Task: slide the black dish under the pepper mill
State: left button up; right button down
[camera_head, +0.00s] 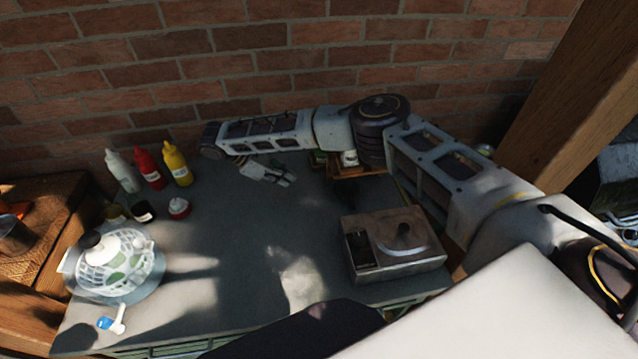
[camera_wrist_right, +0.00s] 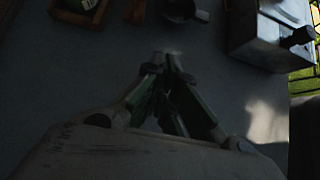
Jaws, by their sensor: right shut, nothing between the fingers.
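My right gripper (camera_head: 288,183) is shut and empty, low over the back middle of the grey table. Its closed fingers (camera_wrist_right: 170,60) show in the right wrist view, pointing towards a dark round thing (camera_wrist_right: 178,11) cut by the top edge. This may be the black dish. A small pale piece shows beside it, and I cannot tell what that is. In the head view that spot lies in deep shadow near my right arm. I cannot make out the pepper mill for certain in either view. My left gripper is not in view.
A wooden tray (camera_head: 358,173) stands behind my right arm. A metal box (camera_head: 400,263) stands at the right. White, red (camera_head: 150,168) and yellow bottles stand back left. A white basket (camera_head: 115,262) and a blue-white tap-like piece (camera_head: 112,322) are front left. The table's middle is clear.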

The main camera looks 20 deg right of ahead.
jog(key=b+x, duration=0.1)
jog(key=x, duration=0.8)
jog(key=shift+d+f+b, duration=0.2)
jog(key=shift+d+b, duration=0.05)
jog(key=shift+b, duration=0.1)
jog(key=shift+d+f, duration=0.15)
jog(key=shift+d, duration=0.2)
jog(key=shift+s+d+r+p, duration=0.1)
jog(key=shift+s+d+p, duration=0.1)
jog(key=shift+d, duration=0.45)
jog(key=shift+s+d+r+p, duration=0.1)
jog(key=shift+s+d, duration=0.05)
jog(key=shift+d, duration=0.45)
jog(key=shift+s+d+f, duration=0.1)
jog(key=shift+s+d, duration=0.05)
jog(key=shift+d, duration=0.35)
jog(key=shift+d, duration=0.1)
